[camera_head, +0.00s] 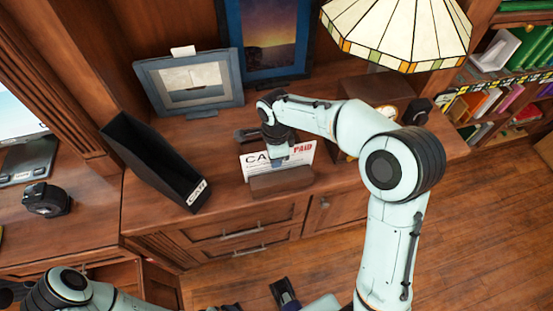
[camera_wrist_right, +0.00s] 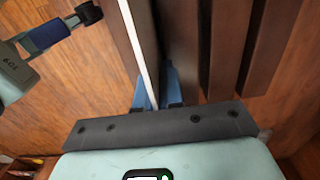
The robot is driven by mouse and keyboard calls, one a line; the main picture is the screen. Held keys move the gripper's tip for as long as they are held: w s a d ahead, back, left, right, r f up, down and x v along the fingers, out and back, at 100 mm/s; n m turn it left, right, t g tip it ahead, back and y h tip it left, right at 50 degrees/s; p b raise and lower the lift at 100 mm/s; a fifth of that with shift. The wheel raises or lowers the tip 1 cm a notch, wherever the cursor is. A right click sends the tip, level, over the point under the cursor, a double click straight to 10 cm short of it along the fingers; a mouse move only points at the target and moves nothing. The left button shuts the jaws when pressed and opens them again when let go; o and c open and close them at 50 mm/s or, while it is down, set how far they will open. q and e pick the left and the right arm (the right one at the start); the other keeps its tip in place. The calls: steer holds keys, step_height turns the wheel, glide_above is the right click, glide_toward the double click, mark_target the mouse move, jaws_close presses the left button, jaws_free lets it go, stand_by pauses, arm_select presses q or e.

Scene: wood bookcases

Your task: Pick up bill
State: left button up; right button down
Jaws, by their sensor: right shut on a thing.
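The bill is a white paper (camera_head: 258,163) with black letters and a red "PAID" mark. It stands upright in a brown wooden letter holder (camera_head: 282,184) on the desk's counter. My right gripper (camera_head: 291,152) reaches down over it, covering part of its print. In the right wrist view, the bill shows edge-on as a thin white strip (camera_wrist_right: 140,50) running between the blue fingertips (camera_wrist_right: 157,88), which are shut on it. The slats of the holder (camera_wrist_right: 225,50) lie beside it.
A black file holder (camera_head: 155,160) stands left of the bill. Behind are a framed picture (camera_head: 190,85) and a larger blue-framed picture (camera_head: 268,40). A stained-glass lamp (camera_head: 398,32) stands at the back right. A black tape dispenser (camera_head: 46,200) sits at left. Wooden floor (camera_head: 480,230) is open at right.

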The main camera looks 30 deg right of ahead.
arm_select(q)
steer(key=r+p, duration=0.1)
steer(key=w+r+p, duration=0.1)
steer(key=r+p, duration=0.1)
steer(key=shift+w+r, duration=0.15)
steer(key=shift+r, duration=0.15)
arm_select(e)
step_height(320, 180, up, 20)
steer(key=shift+f, duration=0.15)
steer(key=shift+f, duration=0.1)
